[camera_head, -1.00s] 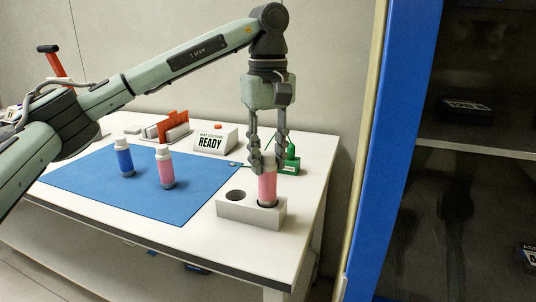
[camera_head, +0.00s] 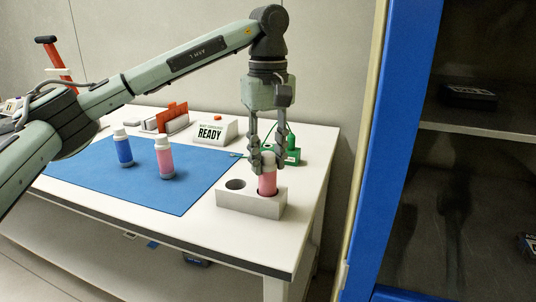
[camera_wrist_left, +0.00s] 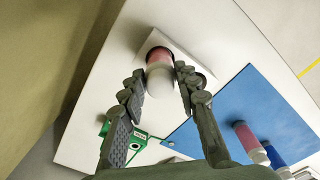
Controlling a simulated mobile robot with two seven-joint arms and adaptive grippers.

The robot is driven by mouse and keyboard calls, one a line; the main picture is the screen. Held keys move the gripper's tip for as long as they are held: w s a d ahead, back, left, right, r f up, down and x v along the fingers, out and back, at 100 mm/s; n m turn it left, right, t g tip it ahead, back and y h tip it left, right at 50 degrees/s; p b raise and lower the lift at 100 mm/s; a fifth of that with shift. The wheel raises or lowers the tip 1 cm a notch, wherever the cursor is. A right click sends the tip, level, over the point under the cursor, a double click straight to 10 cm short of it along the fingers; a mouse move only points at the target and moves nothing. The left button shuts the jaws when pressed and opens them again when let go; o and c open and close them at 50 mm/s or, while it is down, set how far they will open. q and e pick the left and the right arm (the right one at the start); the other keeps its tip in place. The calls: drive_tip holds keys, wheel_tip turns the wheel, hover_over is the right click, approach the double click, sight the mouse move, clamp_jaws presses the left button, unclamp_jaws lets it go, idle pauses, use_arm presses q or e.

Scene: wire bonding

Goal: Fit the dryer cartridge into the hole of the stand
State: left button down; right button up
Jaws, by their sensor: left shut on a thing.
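A pink cartridge (camera_head: 267,185) with a white cap stands upright at the right hole of the white stand (camera_head: 233,201). Its lower end is inside the hole, hidden by the stand; the upper pink part shows above the rim. My left gripper (camera_head: 268,166) points down and is shut around its white cap. In the left wrist view the cartridge (camera_wrist_left: 159,57) lies between the fingertips (camera_wrist_left: 160,80), over the stand (camera_wrist_left: 195,65). The stand's left hole (camera_head: 236,184) is empty. My right gripper is not in view.
A blue mat (camera_head: 85,181) holds a blue bottle (camera_head: 123,150) and another pink bottle (camera_head: 164,160). A green object (camera_head: 291,153) stands behind the stand. A READY sign (camera_head: 211,132) and a holder with red parts (camera_head: 170,121) are at the back. A blue-framed cabinet (camera_head: 385,150) stands right.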

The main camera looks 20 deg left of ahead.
use_arm(q)
drive_tip(key=shift+f, duration=0.55)
drive_tip(key=c, duration=1)
unclamp_jaws()
drive_tip(key=shift+c, duration=0.2)
wheel_tip(320, 180, up, 12)
